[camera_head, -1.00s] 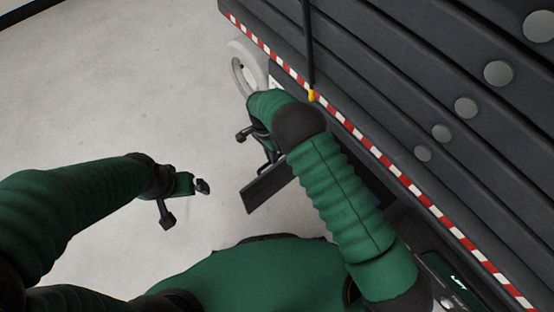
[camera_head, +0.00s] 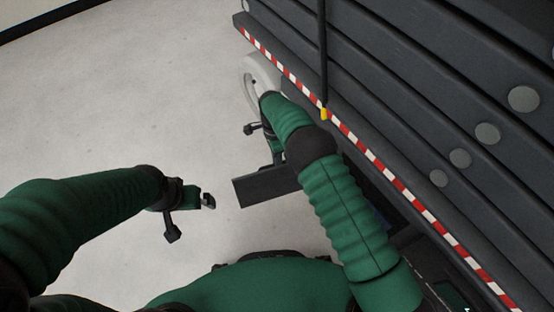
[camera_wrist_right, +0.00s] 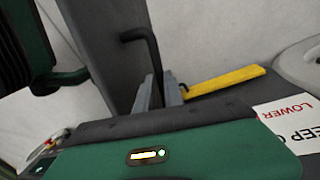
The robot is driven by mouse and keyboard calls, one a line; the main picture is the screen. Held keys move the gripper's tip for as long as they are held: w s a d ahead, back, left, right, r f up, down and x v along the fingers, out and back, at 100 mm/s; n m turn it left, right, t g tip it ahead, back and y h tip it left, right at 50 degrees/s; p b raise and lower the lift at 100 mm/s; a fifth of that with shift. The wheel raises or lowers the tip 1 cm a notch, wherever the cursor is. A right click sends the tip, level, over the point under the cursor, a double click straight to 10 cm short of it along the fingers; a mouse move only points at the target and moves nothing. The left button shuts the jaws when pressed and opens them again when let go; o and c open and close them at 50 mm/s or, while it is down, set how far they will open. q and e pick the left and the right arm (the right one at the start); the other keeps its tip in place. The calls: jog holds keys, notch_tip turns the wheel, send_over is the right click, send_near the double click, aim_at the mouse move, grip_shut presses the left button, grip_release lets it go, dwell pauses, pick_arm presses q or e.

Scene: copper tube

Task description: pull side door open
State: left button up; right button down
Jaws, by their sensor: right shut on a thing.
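The side door looks like a dark flat panel (camera_head: 262,187) standing out from the dark machine's side, below my right forearm. In the right wrist view the dark grey door (camera_wrist_right: 105,45) carries a black bent handle (camera_wrist_right: 152,55). The grey fingers of my right gripper (camera_wrist_right: 160,94) are shut on the lower part of this handle. In the head view my right gripper (camera_head: 272,148) is beside the panel, its fingertips mostly hidden by the arm. My left gripper (camera_head: 190,216) is open and empty over the floor, left of and apart from the panel.
The machine's edge has a red and white striped strip (camera_head: 370,155). A black post with a yellow end (camera_head: 324,112) and a white ring-shaped part (camera_head: 250,88) are near my right arm. A yellow bar (camera_wrist_right: 228,80) lies behind the fingers. The pale floor (camera_head: 130,110) at left is clear.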

jog(key=shift+a, duration=0.1)
jog(key=c, duration=1.5)
grip_release()
jog(key=shift+o, duration=0.2)
jog(key=w+r+p, duration=0.3)
jog(key=r+p, duration=0.3)
jog(key=r, duration=1)
jog(key=shift+a+r, duration=0.2)
jog(key=shift+a, duration=0.15)
jog(key=shift+w, duration=0.1)
